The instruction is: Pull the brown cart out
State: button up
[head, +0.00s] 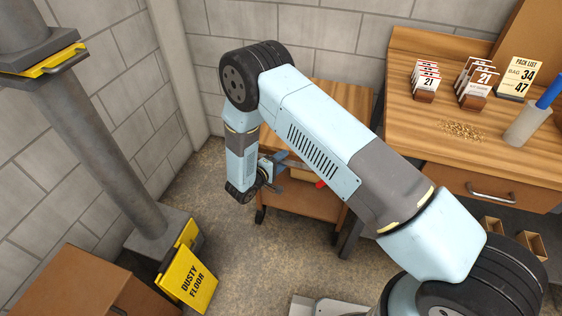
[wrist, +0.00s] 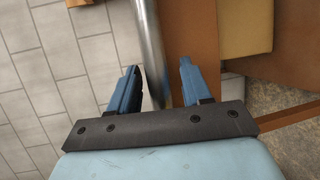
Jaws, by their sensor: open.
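The brown cart (head: 318,206) stands on the floor beside the workbench, with a wooden top, a lower brown shelf and dark wheels. My arm hides much of its top and left side. My gripper (head: 287,172) is low at the cart's near left side. In the wrist view my gripper (wrist: 158,82) is open, with one blue finger on each side of a grey metal bar (wrist: 150,45). The bar, which looks like the cart's handle, runs beside a brown panel (wrist: 190,30). The fingers are not closed on it.
The workbench (head: 430,125) stands at the right, with tag holders, a pack list and a grey cup on it. A grey post (head: 105,150) and a yellow dusty floor sign (head: 190,275) stand at left. A brown box (head: 75,285) is at lower left. Floor between is clear.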

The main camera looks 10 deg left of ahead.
grip_shut()
dwell(0.3)
jog(key=shift+s, duration=0.1)
